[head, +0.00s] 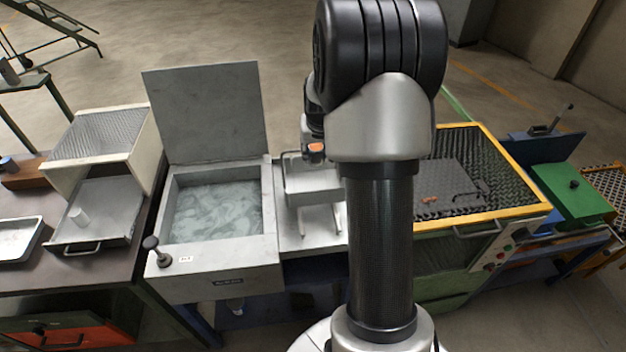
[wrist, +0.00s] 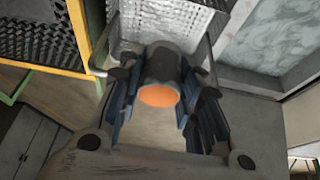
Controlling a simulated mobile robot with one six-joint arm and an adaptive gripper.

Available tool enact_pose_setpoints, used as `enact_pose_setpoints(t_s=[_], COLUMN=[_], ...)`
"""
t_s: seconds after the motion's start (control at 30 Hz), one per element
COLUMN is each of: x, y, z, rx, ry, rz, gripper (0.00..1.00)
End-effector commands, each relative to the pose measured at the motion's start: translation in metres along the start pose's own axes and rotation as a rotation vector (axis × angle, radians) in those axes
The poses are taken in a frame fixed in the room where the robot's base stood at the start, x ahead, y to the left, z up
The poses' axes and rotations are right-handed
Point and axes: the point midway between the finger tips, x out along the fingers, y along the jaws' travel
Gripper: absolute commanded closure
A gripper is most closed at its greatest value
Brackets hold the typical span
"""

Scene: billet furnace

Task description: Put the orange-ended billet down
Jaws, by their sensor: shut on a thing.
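My gripper (wrist: 160,72) is shut on the orange-ended billet (wrist: 162,63), a short dark grey cylinder, with a blue-dark finger on each side of it. Its orange end faces the wrist camera. In the head view the orange end (head: 316,147) shows just left of my arm; most of my gripper (head: 313,155) is hidden there. The billet is held above or near a pale wire-mesh basket (head: 313,186), which also shows behind it in the wrist view (wrist: 205,22). I cannot tell the gap between billet and basket.
A tank (head: 263,250) of cloudy liquid with a raised lid stands left of the basket. A yellow-framed mesh bed (head: 500,216) stands right. A grey cylinder (head: 79,217) stands on a tray (head: 110,200) at left. A green box (head: 570,195) is far right.

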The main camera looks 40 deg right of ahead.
Motion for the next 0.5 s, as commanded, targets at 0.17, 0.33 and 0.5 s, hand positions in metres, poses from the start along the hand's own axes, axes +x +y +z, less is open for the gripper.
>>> enact_pose_setpoints(t_s=[0.17,0.33,0.5], x=[0.047,0.085,0.107], y=[-0.001,-0.001,-0.001], z=[0.021,0.036,0.045], rx=[-0.001,-0.001,-0.001], ry=[-0.004,-0.002,0.000], rz=[-0.001,-0.001,-0.001], gripper=[1.00,1.00,1.00])
